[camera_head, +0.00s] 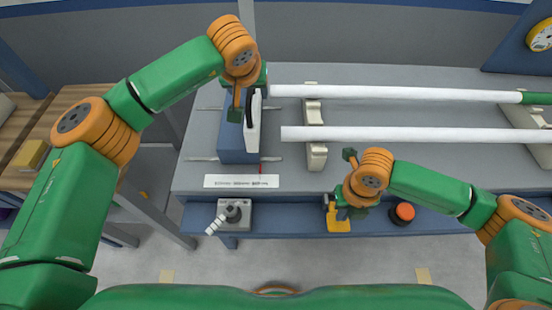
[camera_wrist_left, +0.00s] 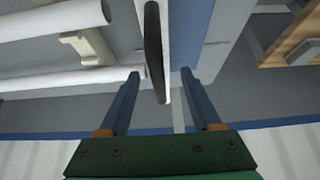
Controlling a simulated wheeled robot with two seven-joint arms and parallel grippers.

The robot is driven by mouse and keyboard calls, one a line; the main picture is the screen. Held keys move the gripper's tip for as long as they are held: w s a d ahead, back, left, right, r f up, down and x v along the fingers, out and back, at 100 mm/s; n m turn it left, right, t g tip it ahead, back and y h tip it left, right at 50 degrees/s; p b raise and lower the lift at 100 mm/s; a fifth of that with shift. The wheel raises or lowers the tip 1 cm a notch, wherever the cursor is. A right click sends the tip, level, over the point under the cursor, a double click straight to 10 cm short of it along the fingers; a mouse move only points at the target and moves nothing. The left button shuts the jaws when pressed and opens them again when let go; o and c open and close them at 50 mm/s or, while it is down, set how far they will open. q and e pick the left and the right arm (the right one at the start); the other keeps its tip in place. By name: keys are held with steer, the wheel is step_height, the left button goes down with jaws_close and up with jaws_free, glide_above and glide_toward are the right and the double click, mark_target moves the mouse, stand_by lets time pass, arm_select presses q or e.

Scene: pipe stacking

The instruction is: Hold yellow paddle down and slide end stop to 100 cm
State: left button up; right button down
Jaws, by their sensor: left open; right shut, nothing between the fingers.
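The end stop is a blue block (camera_head: 236,148) with a white plate (camera_head: 254,135) and a dark handle on its right side, at the table's left. My left gripper (camera_head: 241,110) is open at the top of the end stop. In the left wrist view its two fingers (camera_wrist_left: 160,78) lie either side of the white plate and dark handle (camera_wrist_left: 153,45), with visible gaps. The yellow paddle (camera_head: 339,220) is at the table's front edge. My right gripper (camera_head: 335,204) is shut and empty, right at the paddle; whether it presses on it I cannot tell.
Two white pipes (camera_head: 400,134) lie on cream supports (camera_head: 315,145), right of the end stop. A white scale strip (camera_head: 241,181) with a small red marker lies in front. A grey joystick box (camera_head: 234,214) and a red button (camera_head: 404,212) sit on the front ledge.

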arm_select(q)
steer(key=shift+r, duration=0.1)
steer(key=v, duration=0.7)
arm_select(e)
step_height(320, 180, up, 10)
stand_by(0.8)
arm_select(q)
steer(key=shift+s, duration=0.1)
arm_select(e)
steer(key=shift+s, duration=0.1)
